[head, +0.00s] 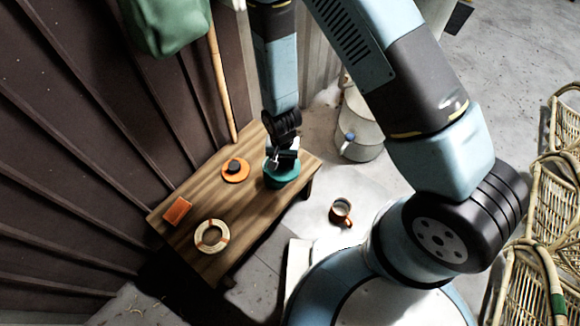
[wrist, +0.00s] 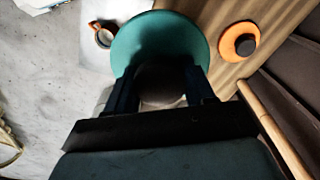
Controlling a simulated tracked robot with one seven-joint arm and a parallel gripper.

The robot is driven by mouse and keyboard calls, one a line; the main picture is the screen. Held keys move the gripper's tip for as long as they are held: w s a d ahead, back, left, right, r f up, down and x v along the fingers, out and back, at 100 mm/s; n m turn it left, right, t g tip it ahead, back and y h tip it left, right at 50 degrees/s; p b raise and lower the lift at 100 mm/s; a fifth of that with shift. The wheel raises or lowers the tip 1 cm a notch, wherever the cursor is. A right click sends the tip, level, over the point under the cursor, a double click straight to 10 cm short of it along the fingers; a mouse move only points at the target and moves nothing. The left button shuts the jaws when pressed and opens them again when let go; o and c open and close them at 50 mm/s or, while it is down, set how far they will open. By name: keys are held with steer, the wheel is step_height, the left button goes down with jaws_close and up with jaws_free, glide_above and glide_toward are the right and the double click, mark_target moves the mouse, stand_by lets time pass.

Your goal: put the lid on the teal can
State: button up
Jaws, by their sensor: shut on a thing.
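A teal round thing (head: 282,178), the teal can or its lid, is at the right part of the wooden table. In the wrist view it shows as a broad, flat-looking teal disc (wrist: 150,32) just beyond my fingers. My gripper (head: 284,158) is directly over it, pointing down. In the wrist view my gripper (wrist: 163,90) is shut on a dark rounded knob (wrist: 160,78) at the disc's near side. I cannot tell whether a lid is seated on the can or held just above it; the gripper hides the join. An orange disc with a black knob (head: 235,170) lies to the left.
The wooden table (head: 190,238) also bears an orange block (head: 177,210) and a cream ring with orange bands (head: 212,236). A mug (head: 341,212) and a grey watering can (head: 362,135) stand on the floor. A pole (head: 221,88) leans by the wall; rattan chairs (head: 535,215) stand right.

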steer(key=w+a+f, duration=0.3)
steer(key=w+a, duration=0.1)
steer(key=w, duration=0.3)
step_height(320, 180, down, 6)
steer(key=shift+n, duration=0.4)
steer(key=shift+s+f, duration=0.1)
stand_by(2.3)
steer(key=o, duration=1.5)
steer(key=shift+o, duration=0.2)
step_height(320, 180, up, 7)
stand_by(0.8)
steer(key=shift+c, duration=0.4)
